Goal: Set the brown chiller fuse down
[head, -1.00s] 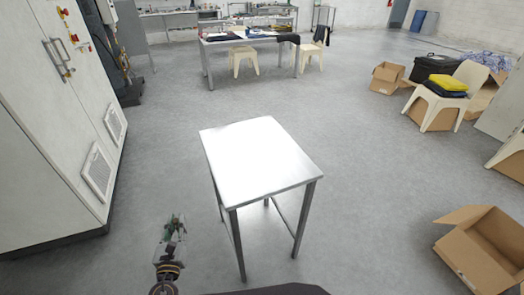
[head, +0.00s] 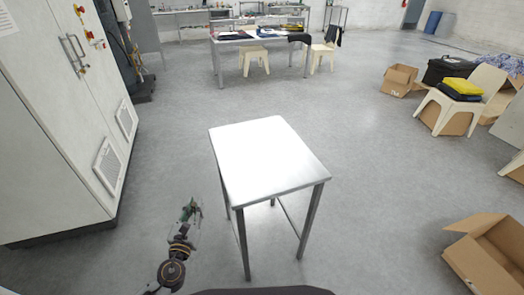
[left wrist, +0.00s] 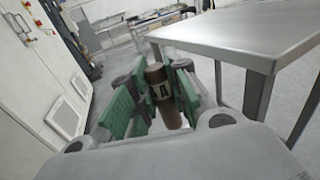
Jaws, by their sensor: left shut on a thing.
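The brown chiller fuse (left wrist: 163,95) is a brown cylinder with a pale label bearing a dark mark. In the left wrist view it stands tilted between the green pads of my left gripper (left wrist: 152,98), which is shut on it. In the head view my left gripper (head: 190,210) is at the lower left, beside the left edge of the small metal table (head: 265,160) and apart from it. The fuse is too small to make out clearly there. The table top also shows in the left wrist view (left wrist: 245,35). My right gripper is not in view.
The small table's top is bare. A tall white cabinet (head: 60,110) stands at the left. An open cardboard box (head: 485,255) lies at the lower right. A chair (head: 460,98) and a work table (head: 262,42) are farther back. The floor around the small table is clear.

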